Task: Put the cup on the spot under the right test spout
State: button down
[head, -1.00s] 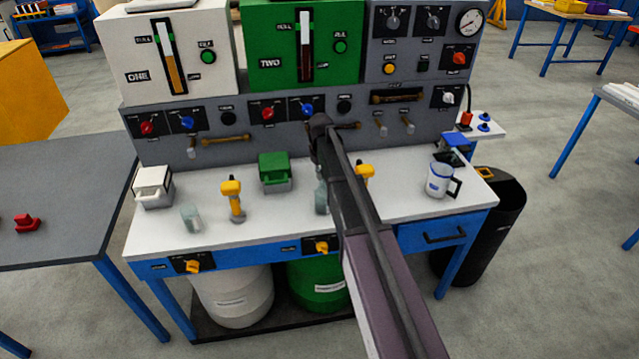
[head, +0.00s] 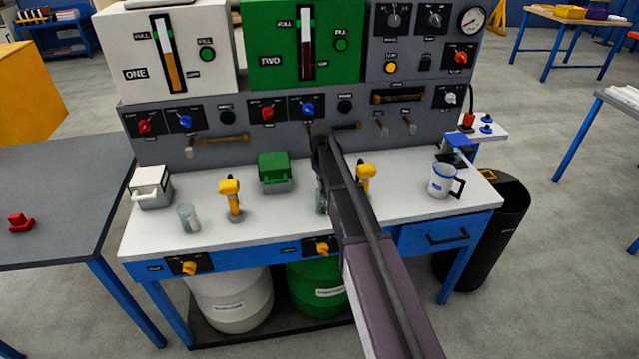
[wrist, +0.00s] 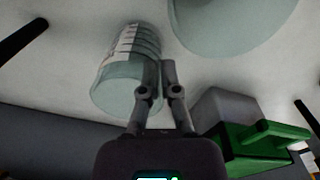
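A clear cup (head: 321,201) stands on the white bench, partly hidden behind my arm. A second clear cup (head: 188,218) stands at the left. In the wrist view a clear cup with ring marks (wrist: 118,75) is beside and behind the left finger of my gripper (wrist: 160,66). The fingers are close together with a narrow gap, and the cup's edge lies near that gap. I cannot tell whether they grip its wall. In the head view my arm hides the fingers. Small spouts (head: 384,128) stick out of the right panel; the spot under them is not clear.
A green box with a handle (head: 275,172) is left of my arm; it also shows in the wrist view (wrist: 262,142). Yellow taps (head: 231,198) stand on the bench. A white mug (head: 442,180) stands at the right.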

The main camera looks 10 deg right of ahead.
jog(key=c, duration=0.8)
grip_release()
jog(key=shift+r, duration=0.1)
notch_tip(320, 180, up, 12)
jog(key=p, duration=1.2)
jog(key=s+m, duration=0.4)
jog(key=s, duration=2.4)
jog(key=shift+s+m, duration=0.2)
jog(key=shift+m, duration=0.1)
